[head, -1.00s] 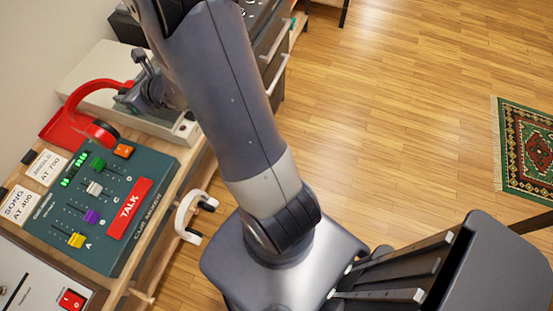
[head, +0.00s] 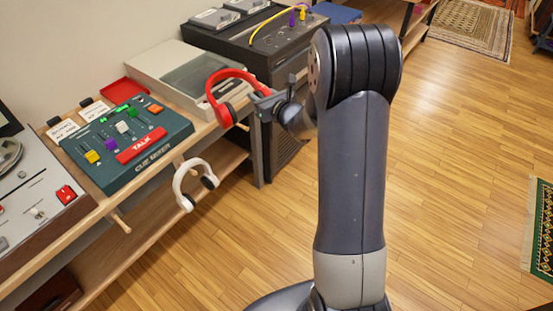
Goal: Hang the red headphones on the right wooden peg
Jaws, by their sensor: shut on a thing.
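The red headphones (head: 228,76) are in my gripper (head: 262,100), which is shut on their right side. They are held upright, band on top, near the shelf's front edge, in front of the grey-lidded device. A small wooden peg end (head: 242,127) seems to show just below and right of the lower red ear cup; most of it is hidden. Whether the headphones touch it I cannot tell. White headphones (head: 180,180) hang at the shelf's front edge, to the left. Another wooden peg (head: 120,222) sticks out bare farther left.
The green cue mixer (head: 100,165) and a red tray (head: 124,91) stand on the wooden shelf. A black amplifier cabinet (head: 240,55) with cables stands behind right. The wooden floor (head: 460,140) on the right is clear.

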